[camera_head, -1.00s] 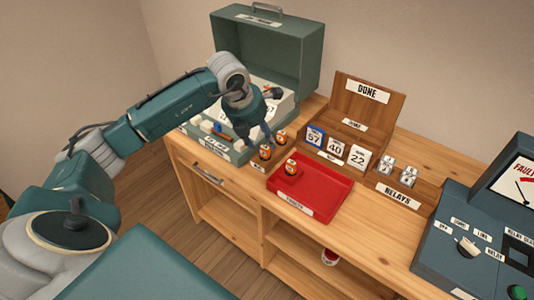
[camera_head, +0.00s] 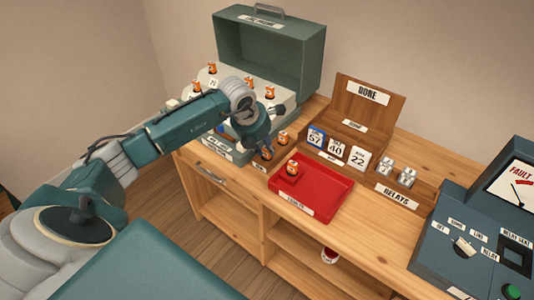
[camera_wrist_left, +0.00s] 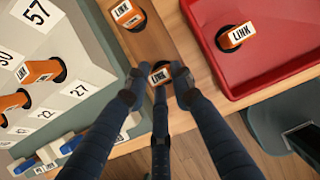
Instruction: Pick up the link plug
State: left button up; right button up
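A small orange link plug with a white LINK label (camera_wrist_left: 159,76) stands in the wooden strip between the grey-green case and the red tray. It also shows in the head view (camera_head: 267,155). My left gripper (camera_wrist_left: 158,82) is down at this plug, with its dark fingers around it on several sides. The fingertips hide part of the plug, and I cannot tell whether they press on it. A second link plug (camera_wrist_left: 124,13) stands farther along the strip, and it shows in the head view (camera_head: 283,138). Another link plug (camera_wrist_left: 238,36) stands in the red tray (camera_head: 328,207). My right gripper is out of view.
The open case (camera_head: 267,55) holds several orange plugs and number cards. A wooden DONE box (camera_head: 366,100) with number tiles stands behind the tray. Two metal relays (camera_head: 396,171) and a fault-test console (camera_head: 460,235) are to the right. Bare tabletop lies right of the tray.

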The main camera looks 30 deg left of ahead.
aim_at(265, 150)
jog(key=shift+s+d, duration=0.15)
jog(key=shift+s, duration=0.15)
pick_arm(q)
jog(key=shift+r, duration=0.65)
notch_tip(265, 150, up, 17)
jog(key=b, duration=0.2)
jog(key=shift+r+b, duration=0.15)
jog(key=shift+b, duration=0.2)
jog(key=shift+r, duration=0.7)
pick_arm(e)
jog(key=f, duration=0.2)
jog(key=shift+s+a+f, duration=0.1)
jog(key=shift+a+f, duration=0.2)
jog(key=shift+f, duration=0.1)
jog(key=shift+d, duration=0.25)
